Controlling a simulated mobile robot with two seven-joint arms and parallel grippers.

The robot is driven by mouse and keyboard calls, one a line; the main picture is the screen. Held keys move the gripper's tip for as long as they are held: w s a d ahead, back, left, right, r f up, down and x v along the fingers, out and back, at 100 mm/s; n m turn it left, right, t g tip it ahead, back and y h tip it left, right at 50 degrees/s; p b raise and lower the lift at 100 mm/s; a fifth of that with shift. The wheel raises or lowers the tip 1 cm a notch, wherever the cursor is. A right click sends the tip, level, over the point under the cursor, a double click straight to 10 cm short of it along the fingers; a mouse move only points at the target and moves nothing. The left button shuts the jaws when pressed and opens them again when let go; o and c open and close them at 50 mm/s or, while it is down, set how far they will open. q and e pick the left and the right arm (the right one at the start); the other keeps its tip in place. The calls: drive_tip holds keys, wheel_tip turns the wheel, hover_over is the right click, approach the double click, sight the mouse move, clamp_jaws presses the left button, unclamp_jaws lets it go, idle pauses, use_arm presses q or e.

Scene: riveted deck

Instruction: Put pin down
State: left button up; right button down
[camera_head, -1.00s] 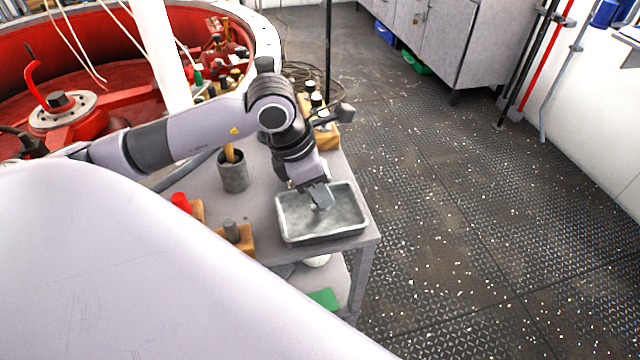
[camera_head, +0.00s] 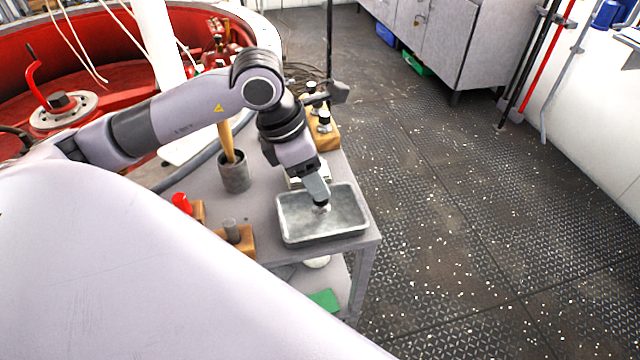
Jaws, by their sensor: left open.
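My left gripper (camera_head: 318,193) points down over the grey metal tray (camera_head: 325,239) at the table's near right corner. Its jaws are open, though the gap is hard to see from here. A small dark piece shows right at the fingertips, above the tray floor; I cannot tell whether it is a pin or part of the fingers. The rest of the tray floor looks bare. A grey pin (camera_head: 231,229) stands upright in a wooden block left of the tray. My right gripper is not in view.
A grey cup (camera_head: 234,177) with a wooden handle stands left of the arm. A red-topped piece (camera_head: 182,203) sits in a block nearer me. Another wooden block (camera_head: 327,137) with dark-topped pieces stands behind the tray. Open floor lies right of the table (camera_head: 362,250).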

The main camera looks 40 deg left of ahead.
use_arm(q)
drive_tip(key=v, duration=0.8)
idle(0.4)
